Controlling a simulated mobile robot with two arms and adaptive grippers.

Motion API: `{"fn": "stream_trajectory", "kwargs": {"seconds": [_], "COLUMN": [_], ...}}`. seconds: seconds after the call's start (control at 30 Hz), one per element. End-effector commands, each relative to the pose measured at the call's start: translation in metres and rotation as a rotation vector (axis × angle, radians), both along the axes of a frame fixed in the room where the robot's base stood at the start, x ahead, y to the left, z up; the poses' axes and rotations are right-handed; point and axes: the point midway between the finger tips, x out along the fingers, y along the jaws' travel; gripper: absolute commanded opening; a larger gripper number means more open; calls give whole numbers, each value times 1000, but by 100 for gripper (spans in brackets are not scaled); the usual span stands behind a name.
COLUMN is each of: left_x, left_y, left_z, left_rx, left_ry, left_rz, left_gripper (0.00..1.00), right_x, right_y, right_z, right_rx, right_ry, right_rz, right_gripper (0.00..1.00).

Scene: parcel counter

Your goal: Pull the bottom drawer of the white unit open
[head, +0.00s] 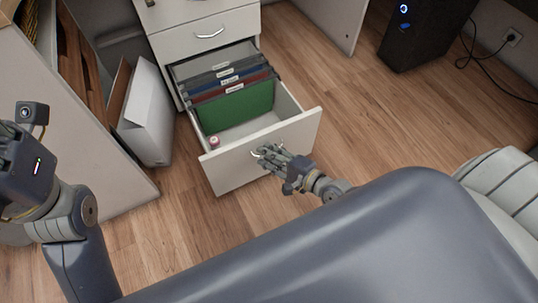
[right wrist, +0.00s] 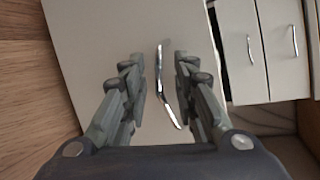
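The white unit (head: 205,40) stands at the top of the head view. Its bottom drawer (head: 235,168) is pulled well out, showing hanging files inside. My right gripper (head: 266,154) is at the drawer front, at its handle. In the right wrist view, the silver handle (right wrist: 164,85) lies between the two sets of fingers of my right gripper (right wrist: 158,75). The fingers stand apart, with gaps beside the handle. My left arm shows at the left edge of the head view, but its fingertips are out of sight.
Green, red and blue files (head: 240,107) hang in the drawer, with a small pinkish object (head: 214,142) near its front left corner. A white box (head: 148,115) stands left of the unit. A black computer case (head: 425,32) is at upper right.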

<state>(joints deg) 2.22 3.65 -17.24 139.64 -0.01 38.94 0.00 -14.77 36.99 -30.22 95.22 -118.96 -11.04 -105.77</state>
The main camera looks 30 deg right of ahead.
Motion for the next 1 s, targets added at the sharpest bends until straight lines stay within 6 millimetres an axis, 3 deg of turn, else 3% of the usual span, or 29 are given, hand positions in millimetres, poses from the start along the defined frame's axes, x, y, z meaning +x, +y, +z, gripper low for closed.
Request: {"fn": "stream_trajectory", "kwargs": {"seconds": [0.27, 0.73, 1.0], "left_x": [2, 1, 1], "left_y": [0, 0, 0], "left_z": [-1, 0, 0], "left_rx": [-1, 0, 0], "left_ry": [8, 3, 3], "left_rz": [2, 1, 1], "left_gripper": [40, 40, 40], "right_x": [-6, -82, -104], "right_y": [-2, -35, -46], "right_z": [1, 26, 34], "right_rx": [-3, -4, -1], "right_ry": [0, 4, 1], "right_rz": [2, 4, 1], "right_gripper": [27, 27, 27]}}
